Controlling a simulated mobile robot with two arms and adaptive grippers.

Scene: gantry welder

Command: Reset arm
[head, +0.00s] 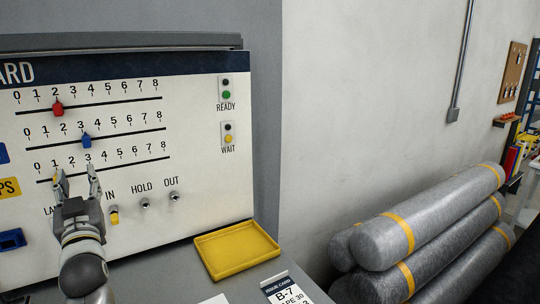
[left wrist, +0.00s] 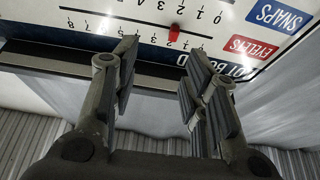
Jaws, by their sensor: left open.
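My left gripper (head: 76,180) is in front of the lower left of a white board (head: 215,185), its fingers pointing up and spread with nothing between them. In the left wrist view the open fingers (left wrist: 160,75) appear below the upside-down board. The board has three numbered slider rows. A blue slider (head: 86,140) is near 3 on the middle row. Something yellow shows at the gripper's left fingertip, partly hidden. My right gripper is not in view.
A yellow tray (head: 237,250) lies on the grey bench below the board, beside an issue card (head: 286,290). READY and WAIT lamp plates (head: 227,88) are at the board's right. Large grey rolls (head: 410,240) with yellow bands are stacked by the wall.

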